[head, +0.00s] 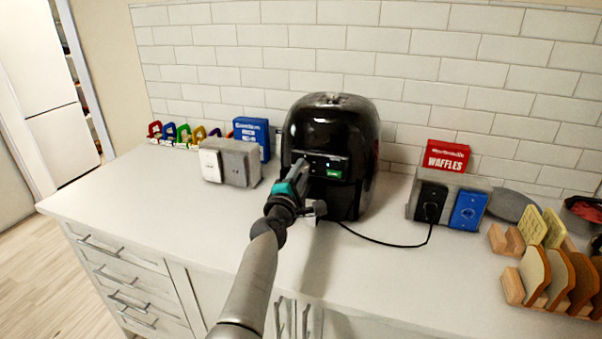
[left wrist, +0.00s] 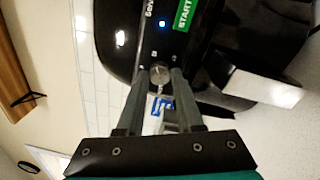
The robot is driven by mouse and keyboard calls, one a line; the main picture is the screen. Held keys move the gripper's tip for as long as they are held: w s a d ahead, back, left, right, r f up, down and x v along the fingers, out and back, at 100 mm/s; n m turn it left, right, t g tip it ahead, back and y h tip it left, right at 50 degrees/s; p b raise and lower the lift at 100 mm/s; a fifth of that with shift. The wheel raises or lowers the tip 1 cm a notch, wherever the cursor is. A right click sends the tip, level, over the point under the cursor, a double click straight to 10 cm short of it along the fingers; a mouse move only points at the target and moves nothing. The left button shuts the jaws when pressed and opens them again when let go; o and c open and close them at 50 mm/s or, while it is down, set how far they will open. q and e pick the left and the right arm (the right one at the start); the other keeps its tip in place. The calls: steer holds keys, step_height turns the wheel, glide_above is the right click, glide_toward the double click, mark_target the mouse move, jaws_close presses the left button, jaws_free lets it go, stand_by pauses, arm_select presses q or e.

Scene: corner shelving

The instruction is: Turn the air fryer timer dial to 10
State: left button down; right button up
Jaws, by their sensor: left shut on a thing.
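The black air fryer (head: 330,120) stands upright on the counter against the tiled wall. Its front panel carries a green START label (head: 334,174), which also shows in the left wrist view (left wrist: 184,15) beside a small lit blue light. The round grey timer dial (left wrist: 159,74) sits on the panel in the left wrist view. My left gripper (head: 302,168) reaches the panel from the front. In the left wrist view its two fingers (left wrist: 160,82) are shut on the dial, one on each side. The dial's setting is too blurred to read. My right gripper is not in view.
A grey outlet box (head: 238,162) and a blue box (head: 252,138) stand left of the fryer. A red waffles box (head: 447,156), another outlet block with a plugged cord (head: 390,244) and bread slices in wooden racks (head: 512,288) are on the right. The left counter front is clear.

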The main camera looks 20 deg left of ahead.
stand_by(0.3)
arm_select(q)
steer(key=c, duration=0.5)
jaws_free()
steer(key=shift+c, duration=0.2)
steer(key=shift+s, duration=0.4)
steer(key=s+p, duration=0.2)
steer(key=s, duration=1.2)
steer(key=shift+s+f+p, duration=0.2)
steer(key=shift+f+p, duration=0.2)
